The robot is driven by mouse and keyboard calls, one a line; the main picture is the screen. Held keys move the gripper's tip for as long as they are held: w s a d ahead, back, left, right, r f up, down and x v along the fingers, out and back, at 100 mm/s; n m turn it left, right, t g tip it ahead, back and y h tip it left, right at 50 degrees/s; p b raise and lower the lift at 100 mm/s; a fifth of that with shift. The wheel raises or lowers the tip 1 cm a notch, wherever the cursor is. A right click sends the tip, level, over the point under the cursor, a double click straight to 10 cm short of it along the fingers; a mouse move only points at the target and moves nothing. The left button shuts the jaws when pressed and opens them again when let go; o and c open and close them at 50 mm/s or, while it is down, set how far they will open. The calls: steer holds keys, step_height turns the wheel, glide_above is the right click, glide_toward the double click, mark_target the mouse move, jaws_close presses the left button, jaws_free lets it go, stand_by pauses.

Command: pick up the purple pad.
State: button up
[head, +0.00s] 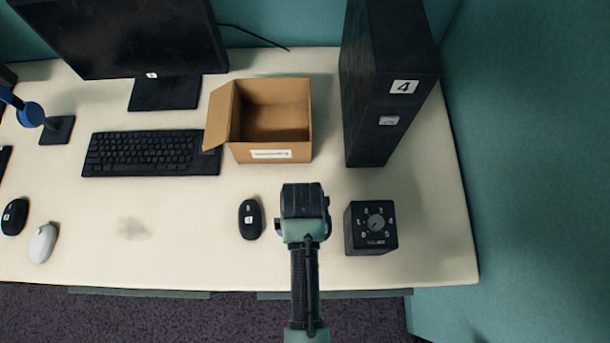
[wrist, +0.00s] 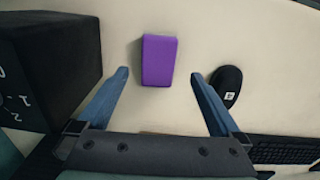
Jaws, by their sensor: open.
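The purple pad (wrist: 159,61) is a small rectangular block lying on the pale desk in the wrist view. It sits ahead of and roughly midway between the two blue fingers of my gripper (wrist: 158,77). The fingers are spread wide and nothing is between their grip surfaces but the pad's near end and bare desk. In the head view my gripper (head: 304,205) is over the desk between a mouse and a dial box, and the pad is hidden there behind it.
A black mouse (head: 250,219) lies left of my gripper and a black dial box (head: 371,228) stands right of it. An open cardboard box (head: 246,154), a keyboard (head: 150,152) and a black tower (head: 375,110) stand farther back. Clear desk (head: 180,255) lies at the front left.

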steer(key=shift+w+d+f, duration=0.1)
steer(key=shift+d+f, duration=0.05)
steer(key=shift+f, duration=2.95)
steer(key=c, duration=1.4)
